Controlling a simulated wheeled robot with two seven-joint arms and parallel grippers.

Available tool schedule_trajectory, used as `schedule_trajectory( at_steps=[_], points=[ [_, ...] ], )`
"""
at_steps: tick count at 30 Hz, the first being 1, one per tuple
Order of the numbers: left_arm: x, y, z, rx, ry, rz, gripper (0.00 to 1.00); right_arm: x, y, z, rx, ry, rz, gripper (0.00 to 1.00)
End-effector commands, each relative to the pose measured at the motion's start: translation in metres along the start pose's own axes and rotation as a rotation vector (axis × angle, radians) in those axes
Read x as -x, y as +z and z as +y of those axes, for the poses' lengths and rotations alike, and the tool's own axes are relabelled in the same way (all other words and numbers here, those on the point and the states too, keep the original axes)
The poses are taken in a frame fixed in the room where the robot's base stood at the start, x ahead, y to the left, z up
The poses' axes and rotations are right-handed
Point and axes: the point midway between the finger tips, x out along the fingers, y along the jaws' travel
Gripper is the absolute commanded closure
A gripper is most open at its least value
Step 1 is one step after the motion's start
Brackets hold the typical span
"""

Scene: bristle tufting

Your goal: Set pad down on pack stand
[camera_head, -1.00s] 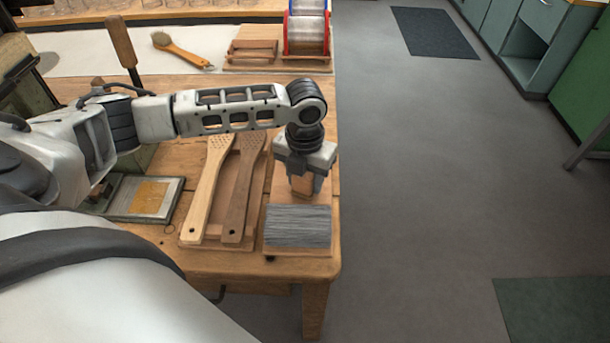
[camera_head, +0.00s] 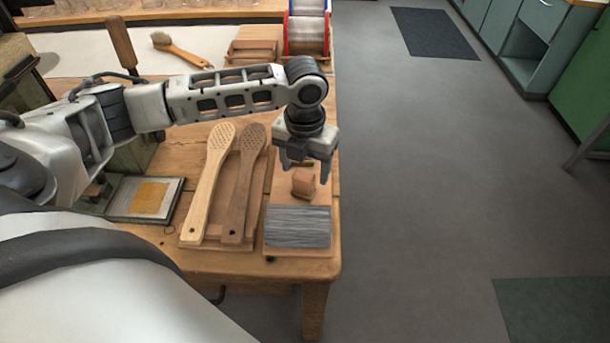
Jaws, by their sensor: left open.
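The pad appears to be the small reddish-brown wooden block (camera_head: 303,184). It rests on the pack stand, a flat wooden board (camera_head: 285,197) near the table's right edge. A grey ribbed bristle pack (camera_head: 298,226) lies on the front part of the same board, just in front of the block. My left gripper (camera_head: 305,171) is open and empty above and slightly behind the block, its fingers apart on either side and clear of it. A small dark and yellowish piece shows behind the block, partly hidden by the gripper. My right gripper is not in view.
Two perforated wooden paddles (camera_head: 207,187) lie on a holder left of the stand. A metal tray with a yellow sheet (camera_head: 149,197) lies further left. A brush (camera_head: 180,49) and a red-blue framed spool rack (camera_head: 306,28) are at the back. Floor is open to the right.

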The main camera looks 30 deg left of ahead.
Motion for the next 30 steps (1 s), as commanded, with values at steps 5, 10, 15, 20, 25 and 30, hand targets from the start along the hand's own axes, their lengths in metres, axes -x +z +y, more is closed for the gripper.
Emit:
schedule_trajectory(
  at_steps=[5, 10, 15, 20, 25, 30],
  points=[
    [0.042, 0.001, 0.000, 0.000, -0.001, -0.005, 0.35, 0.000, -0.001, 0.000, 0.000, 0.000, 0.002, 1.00],
    [0.069, 0.001, 0.000, 0.000, -0.001, -0.003, 0.35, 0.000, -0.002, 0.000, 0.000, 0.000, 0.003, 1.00],
    [0.081, 0.000, 0.000, 0.001, 0.000, 0.000, 0.35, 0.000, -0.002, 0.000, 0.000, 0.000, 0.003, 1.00],
    [0.083, 0.000, 0.000, 0.001, 0.000, 0.001, 0.35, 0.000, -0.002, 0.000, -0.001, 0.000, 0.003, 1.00],
    [0.083, 0.000, 0.000, 0.001, 0.000, 0.000, 0.35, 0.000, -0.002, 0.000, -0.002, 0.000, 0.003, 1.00],
    [0.082, 0.000, 0.000, 0.001, 0.000, 0.000, 0.35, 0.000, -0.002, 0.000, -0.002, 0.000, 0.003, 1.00]
  ],
)
